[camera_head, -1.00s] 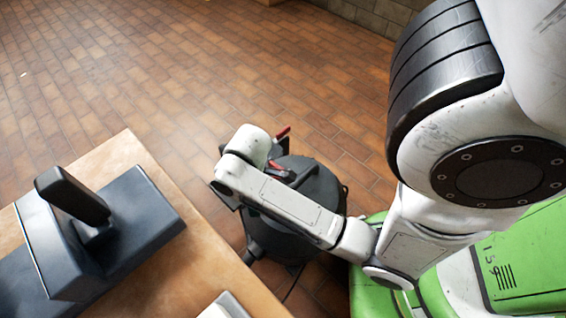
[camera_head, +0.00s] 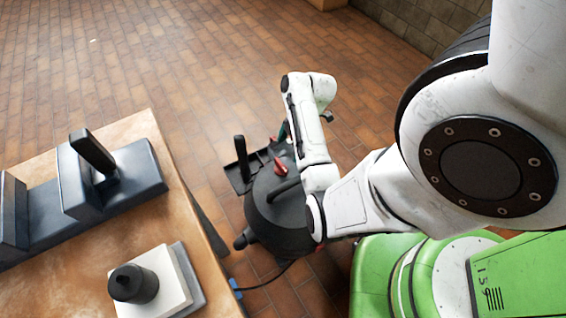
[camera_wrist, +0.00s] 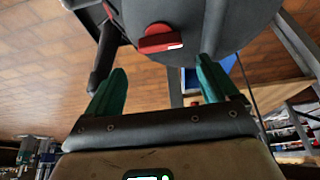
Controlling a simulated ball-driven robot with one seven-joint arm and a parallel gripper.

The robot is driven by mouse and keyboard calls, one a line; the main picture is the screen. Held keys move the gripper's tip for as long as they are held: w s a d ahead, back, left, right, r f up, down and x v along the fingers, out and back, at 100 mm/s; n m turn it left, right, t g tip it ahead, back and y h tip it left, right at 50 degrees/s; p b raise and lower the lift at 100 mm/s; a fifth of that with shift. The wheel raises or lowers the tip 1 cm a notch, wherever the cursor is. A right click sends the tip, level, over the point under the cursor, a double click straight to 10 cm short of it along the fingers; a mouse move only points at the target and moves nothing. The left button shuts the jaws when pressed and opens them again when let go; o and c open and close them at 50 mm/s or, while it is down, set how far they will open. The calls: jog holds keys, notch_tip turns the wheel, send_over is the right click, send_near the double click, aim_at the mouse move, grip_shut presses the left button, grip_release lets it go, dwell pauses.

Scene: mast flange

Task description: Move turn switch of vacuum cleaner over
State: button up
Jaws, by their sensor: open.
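The vacuum cleaner (camera_head: 272,215) is a dark round canister on the brick floor, partly hidden by my arm. Its red turn switch (camera_head: 281,167) shows on the top beside a dark handle. In the wrist view the red switch (camera_wrist: 160,38) stands out on the dark face of the vacuum cleaner (camera_wrist: 190,15), with a white mark near its right end. My gripper (camera_wrist: 162,78) is open and empty, its two green fingers apart, below the switch in that picture. The switch lies between the fingers' lines, beyond their tips; no contact shows. In the head view the fingers are mostly hidden behind my wrist.
A wooden table (camera_head: 130,195) stands to the left, bearing a dark blue-grey device with a lever (camera_head: 93,152) and a black knob on a white block (camera_head: 133,284). A cable runs on the floor near the table. The brick floor behind the vacuum cleaner is clear.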

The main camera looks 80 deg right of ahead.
aim_at(281, 167)
jog(key=b+x, duration=0.1)
jog(key=x, duration=0.7)
jog(key=shift+f+b, duration=0.2)
jog(key=shift+b, duration=0.2)
jog(key=shift+c, duration=0.3)
jog(key=c, duration=0.7)
jog(key=shift+r, duration=0.1)
